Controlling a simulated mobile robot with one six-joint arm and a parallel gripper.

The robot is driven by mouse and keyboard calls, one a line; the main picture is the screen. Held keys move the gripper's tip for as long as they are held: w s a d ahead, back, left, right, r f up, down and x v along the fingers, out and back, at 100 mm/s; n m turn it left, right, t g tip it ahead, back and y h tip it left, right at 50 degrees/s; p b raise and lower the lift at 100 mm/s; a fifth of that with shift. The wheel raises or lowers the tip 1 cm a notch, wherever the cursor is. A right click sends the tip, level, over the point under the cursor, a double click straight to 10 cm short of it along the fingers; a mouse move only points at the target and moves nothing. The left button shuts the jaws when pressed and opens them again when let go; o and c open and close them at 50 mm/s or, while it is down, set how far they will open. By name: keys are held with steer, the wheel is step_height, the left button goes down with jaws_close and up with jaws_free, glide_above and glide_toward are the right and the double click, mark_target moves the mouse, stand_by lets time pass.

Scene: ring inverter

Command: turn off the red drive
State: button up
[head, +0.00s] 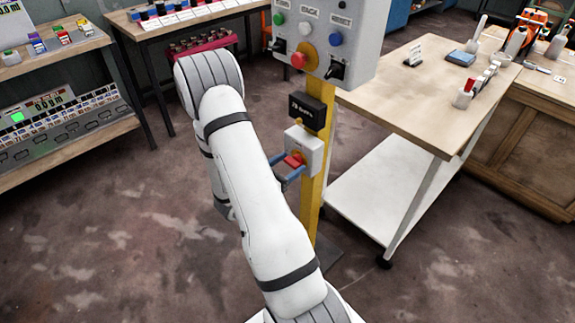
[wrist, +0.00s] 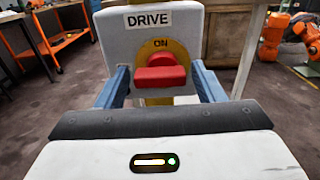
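The drive switch is a pale grey box (wrist: 112,45) labelled DRIVE, with a red knob (wrist: 160,72) on a yellow disc marked ON above the knob. The knob's wide bar lies crosswise in the wrist view. In the head view the box (head: 312,150) sits low on a yellow post, with its red knob (head: 292,161) facing my arm. My gripper (wrist: 161,78) is open, its blue fingers on the left and right of the knob with a gap on each side. In the head view the gripper (head: 288,170) is partly hidden by my arm.
A black sign (head: 307,111) is just above the switch. A grey control panel (head: 340,30) with buttons and a red stop knob tops the yellow post (head: 314,195). A wooden-topped cart (head: 410,100) stands close on the right. Open floor (head: 120,220) lies to the left.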

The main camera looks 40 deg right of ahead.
steer(key=shift+o, duration=0.8)
steer(key=a, duration=0.7)
steer(key=shift+s+a, duration=0.35)
steer(key=shift+a, duration=0.05)
